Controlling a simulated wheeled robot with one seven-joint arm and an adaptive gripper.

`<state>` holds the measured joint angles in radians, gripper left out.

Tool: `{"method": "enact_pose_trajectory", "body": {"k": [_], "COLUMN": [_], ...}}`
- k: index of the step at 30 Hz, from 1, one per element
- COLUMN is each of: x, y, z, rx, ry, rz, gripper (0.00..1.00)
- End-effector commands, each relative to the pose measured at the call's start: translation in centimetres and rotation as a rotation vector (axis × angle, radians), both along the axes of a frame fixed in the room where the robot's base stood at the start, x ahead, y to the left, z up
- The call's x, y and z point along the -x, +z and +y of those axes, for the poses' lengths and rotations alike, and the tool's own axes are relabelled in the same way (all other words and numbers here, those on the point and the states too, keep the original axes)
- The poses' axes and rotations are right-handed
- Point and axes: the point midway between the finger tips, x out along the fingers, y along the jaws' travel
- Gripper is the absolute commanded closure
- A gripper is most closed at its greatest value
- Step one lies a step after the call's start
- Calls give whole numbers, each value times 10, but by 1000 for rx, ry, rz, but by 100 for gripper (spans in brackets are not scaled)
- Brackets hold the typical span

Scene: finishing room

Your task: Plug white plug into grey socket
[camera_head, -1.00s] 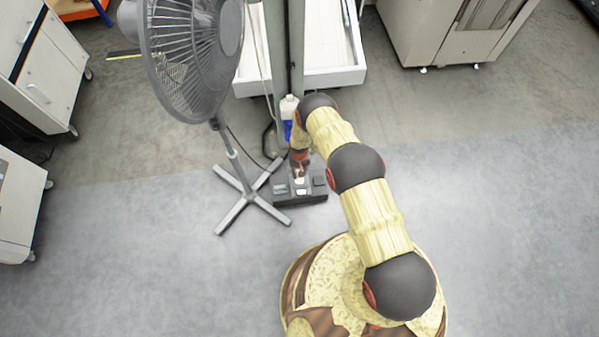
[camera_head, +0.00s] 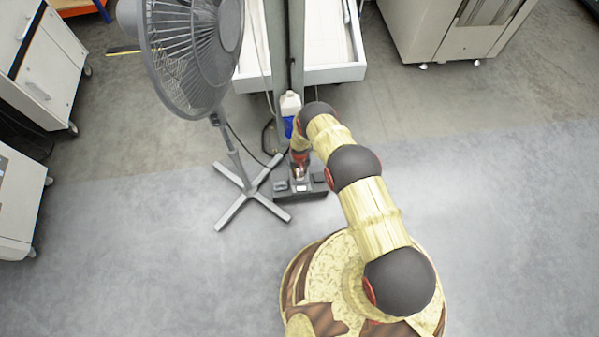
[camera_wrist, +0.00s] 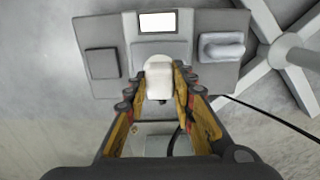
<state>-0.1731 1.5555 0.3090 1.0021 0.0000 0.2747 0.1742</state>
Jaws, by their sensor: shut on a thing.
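My gripper (camera_wrist: 159,88) is shut on the white plug (camera_wrist: 158,76), with one finger on each side of it. In the wrist view the plug lies over the light grey middle section of a dark grey floor unit (camera_wrist: 120,28), which I take to hold the grey socket. The plug and fingers cover part of this section, so I cannot tell whether the plug touches it. The unit has a dark square (camera_wrist: 102,63) at left, a bright white panel (camera_wrist: 157,22) at the middle and a light grey raised piece (camera_wrist: 222,46) at right. In the head view my gripper (camera_head: 299,172) is above the unit (camera_head: 312,193).
A grey standing fan (camera_head: 192,50) is left of the unit, its crossed feet (camera_head: 237,208) close beside it. A black cord (camera_wrist: 275,117) runs on the floor. A white bottle with a blue label (camera_head: 290,105) stands behind my gripper. Open floor lies to the right.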

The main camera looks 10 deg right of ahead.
Motion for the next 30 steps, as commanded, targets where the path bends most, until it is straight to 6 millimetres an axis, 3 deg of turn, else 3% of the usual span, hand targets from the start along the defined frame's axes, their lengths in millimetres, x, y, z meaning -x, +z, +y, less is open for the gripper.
{"method": "enact_pose_trajectory", "body": {"k": [30], "x": [0], "y": [-8], "z": [0], "rx": [0], "ry": [0], "rz": [0], "gripper": [100]}}
